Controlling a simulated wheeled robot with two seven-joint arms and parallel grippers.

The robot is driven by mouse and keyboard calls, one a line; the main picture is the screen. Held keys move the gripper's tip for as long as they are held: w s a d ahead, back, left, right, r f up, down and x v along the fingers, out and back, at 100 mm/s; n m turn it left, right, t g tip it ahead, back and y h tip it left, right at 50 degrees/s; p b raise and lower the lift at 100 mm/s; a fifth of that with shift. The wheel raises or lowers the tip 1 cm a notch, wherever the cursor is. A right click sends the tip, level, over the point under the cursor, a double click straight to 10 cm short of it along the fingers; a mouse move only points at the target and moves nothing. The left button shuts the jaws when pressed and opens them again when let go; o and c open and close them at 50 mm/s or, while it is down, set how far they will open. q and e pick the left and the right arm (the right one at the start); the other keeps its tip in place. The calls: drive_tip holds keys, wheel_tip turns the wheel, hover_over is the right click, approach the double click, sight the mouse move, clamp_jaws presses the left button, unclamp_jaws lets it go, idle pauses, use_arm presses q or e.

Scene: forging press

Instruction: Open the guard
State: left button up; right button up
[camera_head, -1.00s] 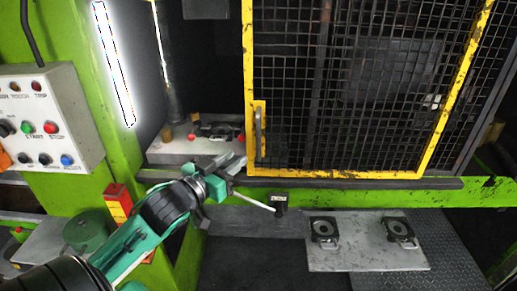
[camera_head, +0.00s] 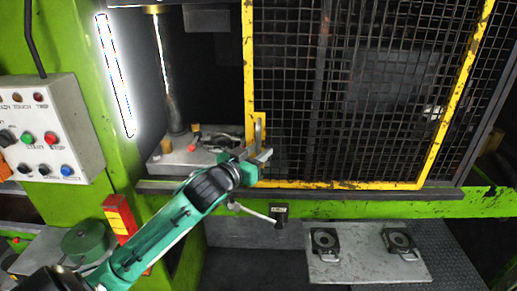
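The guard is a black mesh panel in a yellow frame (camera_head: 345,185) across the front of the press. Its yellow handle plate with an upright grey bar handle (camera_head: 259,130) sits low on the guard's left edge. My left gripper (camera_head: 254,156) is at the lower end of this handle, with its fingers apart on either side of it. Whether a finger touches the bar cannot be told. A gap left of the guard frame shows the press interior. My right gripper is not in view.
A control box (camera_head: 48,130) with several buttons is on the green post at left. A lever (camera_head: 260,213) juts out below the green crossbeam (camera_head: 390,206). A grey plate (camera_head: 365,268) with two round fixtures lies below right. A red-orange block (camera_head: 119,214) stands near my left arm.

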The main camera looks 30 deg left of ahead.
use_arm(q)
clamp_jaws()
drive_tip(key=shift+w+d, duration=0.2)
drive_tip(key=shift+d, duration=0.1)
drive_tip(key=w+d, duration=0.2)
drive_tip(key=d, duration=0.1)
drive_tip(key=w+d+p, duration=0.1)
drive_tip(key=w+d, duration=0.1)
drive_tip(key=d, duration=0.2)
drive_tip(key=w+d, duration=0.3)
drive_tip(key=d, duration=0.1)
drive_tip(key=shift+d, duration=0.25)
unclamp_jaws()
